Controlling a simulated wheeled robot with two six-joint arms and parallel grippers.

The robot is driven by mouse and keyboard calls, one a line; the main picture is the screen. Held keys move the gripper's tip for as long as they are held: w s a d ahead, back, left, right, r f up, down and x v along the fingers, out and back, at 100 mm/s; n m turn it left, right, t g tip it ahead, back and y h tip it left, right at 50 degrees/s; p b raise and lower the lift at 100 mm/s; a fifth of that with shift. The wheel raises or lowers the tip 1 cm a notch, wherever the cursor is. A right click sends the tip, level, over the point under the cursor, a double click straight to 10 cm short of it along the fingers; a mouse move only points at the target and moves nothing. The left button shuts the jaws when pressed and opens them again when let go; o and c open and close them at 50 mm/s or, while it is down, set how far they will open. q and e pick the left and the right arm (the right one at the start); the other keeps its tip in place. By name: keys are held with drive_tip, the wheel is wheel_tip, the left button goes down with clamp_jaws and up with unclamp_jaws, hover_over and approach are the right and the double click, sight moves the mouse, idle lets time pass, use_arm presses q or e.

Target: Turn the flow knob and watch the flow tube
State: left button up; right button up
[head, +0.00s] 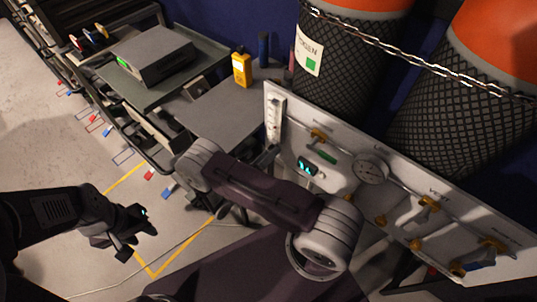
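A white panel (345,165) with gauges and brass valves stands at the right. The flow tube (274,118) is a pale upright strip at the panel's left end; its reading is too small to make out. The flow knob cannot be picked out; the area below the tube is partly hidden by my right arm. My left gripper (140,238) hangs over the floor at lower left, open and empty, away from the panel.
Floor at left is mostly clear.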

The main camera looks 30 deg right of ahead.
drive_tip(key=shift+a, duration=0.1)
drive_tip(key=v, duration=0.9)
